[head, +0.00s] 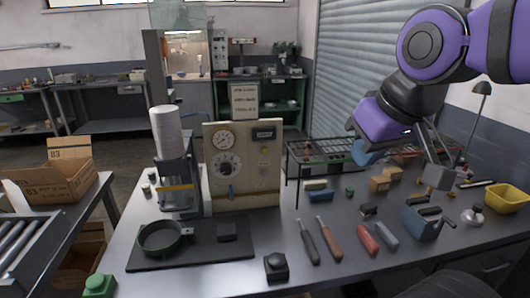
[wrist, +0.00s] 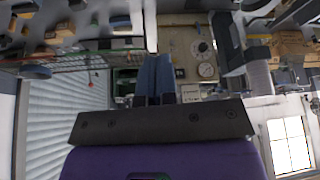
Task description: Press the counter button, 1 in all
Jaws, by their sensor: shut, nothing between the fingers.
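A black block with a rounded top (head: 276,265) stands at the front middle of the table, and a green one with a rounded top (head: 99,285) stands at the front left corner. Both look like push buttons; I cannot tell which is the counter button. My gripper (head: 368,153) is raised above the right half of the table, well apart from both. In the wrist view its blue fingers (wrist: 156,76) are together with nothing between them. Neither button can be made out in the wrist view.
A beige panel with dials (head: 243,165) stands at the back, beside a press (head: 178,180). A green-rimmed pan (head: 162,238) sits on a black mat (head: 205,256). Tools, including a red-handled one (head: 368,239), a blue-grey box (head: 421,222) and a yellow basket (head: 506,197) occupy the right.

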